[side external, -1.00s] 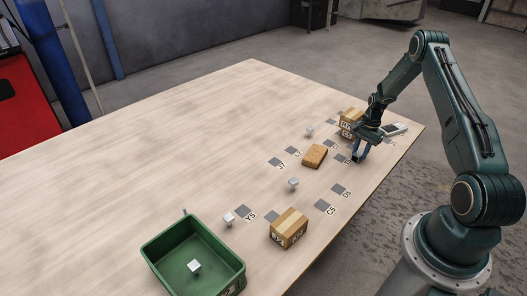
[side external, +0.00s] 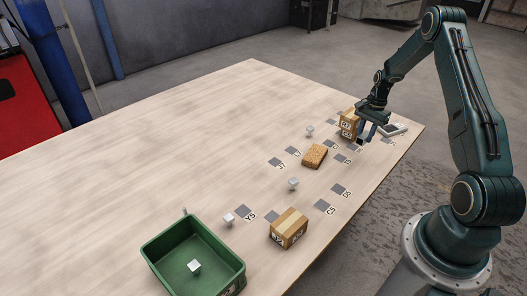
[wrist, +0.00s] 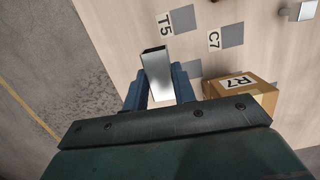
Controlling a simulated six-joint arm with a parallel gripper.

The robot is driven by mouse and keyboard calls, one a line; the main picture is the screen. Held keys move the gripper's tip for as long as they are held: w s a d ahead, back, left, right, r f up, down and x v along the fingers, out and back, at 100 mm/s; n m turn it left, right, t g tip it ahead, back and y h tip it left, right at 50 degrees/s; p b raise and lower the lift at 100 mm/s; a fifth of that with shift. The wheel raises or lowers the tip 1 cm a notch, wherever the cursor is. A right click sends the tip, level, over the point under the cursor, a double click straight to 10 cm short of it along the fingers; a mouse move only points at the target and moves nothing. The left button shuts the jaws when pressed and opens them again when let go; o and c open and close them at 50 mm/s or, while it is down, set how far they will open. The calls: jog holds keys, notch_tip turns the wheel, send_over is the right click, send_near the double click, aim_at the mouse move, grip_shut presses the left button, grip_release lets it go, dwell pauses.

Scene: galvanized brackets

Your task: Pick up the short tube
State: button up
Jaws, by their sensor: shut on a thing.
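The short tube (wrist: 156,68) is a shiny, square, hollow metal piece with one open end showing in the wrist view. My gripper (wrist: 160,84) is shut on it, with a blue finger on either side. In the side view my gripper (side external: 366,136) is near the right edge of the table, beside the far cardboard box. The tube is hard to make out there, and the gap between it and the table cannot be judged exactly.
The cardboard box marked R7 (wrist: 240,95) is close to my gripper. A brown block (side external: 314,156), another box (side external: 288,228), several small metal parts and a green bin (side external: 160,262) stand leftward. The table's far left is clear.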

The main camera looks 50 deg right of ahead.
aim_at(365, 135)
notch_tip(365, 135, up, 12)
dwell(0.4)
jog(key=shift+a+f, duration=0.1)
dwell(0.4)
